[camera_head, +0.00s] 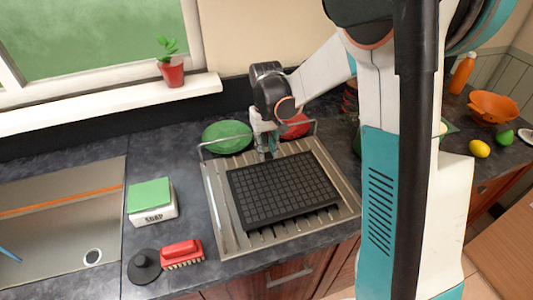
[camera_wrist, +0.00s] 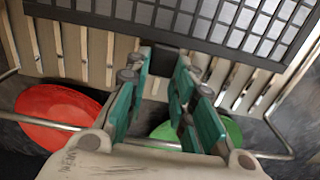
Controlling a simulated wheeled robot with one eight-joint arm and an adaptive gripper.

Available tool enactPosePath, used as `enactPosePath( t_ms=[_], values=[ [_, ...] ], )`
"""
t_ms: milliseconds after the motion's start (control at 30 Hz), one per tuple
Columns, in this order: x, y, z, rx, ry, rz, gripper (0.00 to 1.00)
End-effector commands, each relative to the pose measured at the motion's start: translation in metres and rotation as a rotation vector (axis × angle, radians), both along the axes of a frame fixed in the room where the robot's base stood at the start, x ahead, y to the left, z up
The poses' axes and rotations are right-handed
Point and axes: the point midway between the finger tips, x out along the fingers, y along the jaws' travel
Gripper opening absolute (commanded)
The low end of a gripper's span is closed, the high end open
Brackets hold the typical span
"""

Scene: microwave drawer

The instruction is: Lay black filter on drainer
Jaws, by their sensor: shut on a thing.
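The black filter (camera_head: 283,190), a flat grid panel, is over the middle of the metal drainer (camera_head: 214,200), roughly lined up with it. Whether it rests on the slats or hovers just above them I cannot tell. My gripper (camera_head: 268,150) is at the filter's back edge, pointing down, shut on the small tab there. In the wrist view, the filter (camera_wrist: 215,18) spans the top, with its tab between the green fingers (camera_wrist: 163,68). The drainer's slats (camera_wrist: 90,50) show beyond and beside it. The fingertips partly hide the tab.
A green plate (camera_head: 226,136) and a red plate (camera_head: 296,127) stand behind the drainer by its wire rails. A soap box with green sponge (camera_head: 152,200), a red brush (camera_head: 181,252) and a black plug (camera_head: 144,266) lie left. The sink (camera_head: 60,230) is further left.

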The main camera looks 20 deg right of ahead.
Motion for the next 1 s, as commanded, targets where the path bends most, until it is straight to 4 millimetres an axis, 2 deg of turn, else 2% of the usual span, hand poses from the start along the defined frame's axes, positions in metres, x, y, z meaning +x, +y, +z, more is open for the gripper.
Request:
enactPosePath(
  t_ms=[33, 100, 467, 500, 567, 867, 1000],
  values=[
    [-0.0001, 0.0000, -0.0096, 0.000, 0.000, 0.000, 0.00],
    [0.0001, 0.0000, -0.0146, 0.000, 0.000, 0.000, 0.00],
    [-0.0002, 0.0000, -0.0176, 0.000, 0.000, 0.000, 0.00],
    [-0.0001, 0.0000, -0.0165, 0.000, 0.000, 0.000, 0.32],
    [-0.0001, 0.0000, -0.0163, 0.000, 0.000, 0.000, 0.43],
    [-0.0002, 0.0000, -0.0158, 0.000, 0.000, 0.000, 0.43],
    [-0.0002, 0.0000, -0.0081, 0.000, 0.000, 0.000, 0.43]
  ],
)
